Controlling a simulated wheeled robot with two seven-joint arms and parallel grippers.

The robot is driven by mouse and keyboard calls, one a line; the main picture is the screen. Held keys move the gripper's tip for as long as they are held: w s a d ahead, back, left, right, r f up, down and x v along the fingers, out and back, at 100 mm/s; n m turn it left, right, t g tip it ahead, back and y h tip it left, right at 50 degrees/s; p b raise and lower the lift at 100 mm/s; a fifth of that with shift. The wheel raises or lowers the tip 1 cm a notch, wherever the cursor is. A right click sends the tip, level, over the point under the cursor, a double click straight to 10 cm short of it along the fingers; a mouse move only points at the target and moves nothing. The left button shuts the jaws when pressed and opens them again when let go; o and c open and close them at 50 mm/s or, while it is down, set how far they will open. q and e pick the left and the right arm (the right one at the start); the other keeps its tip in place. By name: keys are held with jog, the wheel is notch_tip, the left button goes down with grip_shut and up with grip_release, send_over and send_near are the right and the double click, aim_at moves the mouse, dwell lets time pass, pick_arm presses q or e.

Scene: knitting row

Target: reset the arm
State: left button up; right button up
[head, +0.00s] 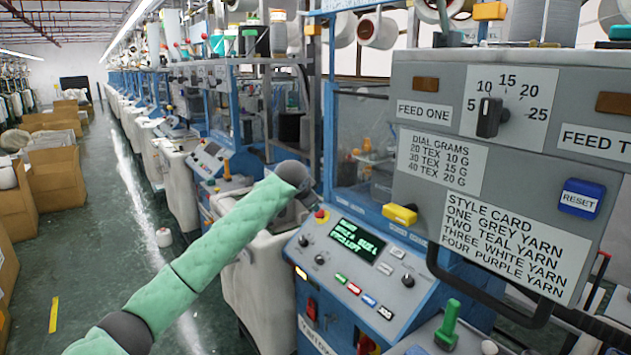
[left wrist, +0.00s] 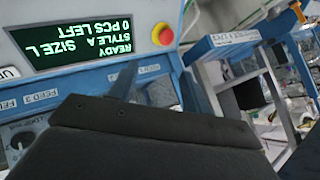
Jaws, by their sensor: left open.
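My left arm (head: 215,240), in a green quilted sleeve, reaches from the bottom left to the front of the near knitting machine (head: 352,297). It ends in a dark wrist joint beside the machine's control panel; its fingers cannot be made out in the head view. In the left wrist view my left gripper (left wrist: 150,115) is a dark shape filling the lower part, open, with nothing seen held. The panel's green-lit display (left wrist: 85,32) reads ready, style A, size L, 0 pcs left. A red stop button (left wrist: 163,35) is beside it. My right gripper is not in view.
A grey feed box (head: 420,85) with a dial, a blue reset button (head: 581,198) and a style card (head: 512,245) stands at right. A green lever (head: 448,322) rises at the lower right. Cardboard boxes (head: 55,180) line the left; the aisle floor (head: 110,225) is mostly clear.

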pick_arm(q)
jog(key=s+a+f+n+y, duration=0.1)
jog(key=s+a+f+n, duration=0.25)
jog(key=s+f, duration=0.8)
jog(key=s+a+f+n+g, duration=0.15)
jog(key=s+a+f, duration=0.45)
jog(key=f, duration=1.1)
jog(key=s+a+f+n+y, duration=0.1)
jog(key=s+a+f+n, duration=0.2)
jog(key=s+f, duration=0.95)
jog(key=s+f+g, duration=0.2)
jog(key=s+f, duration=0.7)
jog(key=s, duration=0.4)
jog(key=s+a+f+g, duration=0.1)
jog(key=s+f+g, duration=0.1)
jog(key=s+f, duration=0.8)
jog(key=s+a+f+n+g, duration=0.1)
jog(key=s+f+g, duration=0.1)
jog(key=s+f, duration=0.7)
jog(key=s, duration=0.8)
jog(key=shift+f, duration=0.2)
jog(key=shift+a+g, duration=0.1)
jog(key=shift+g, duration=0.15)
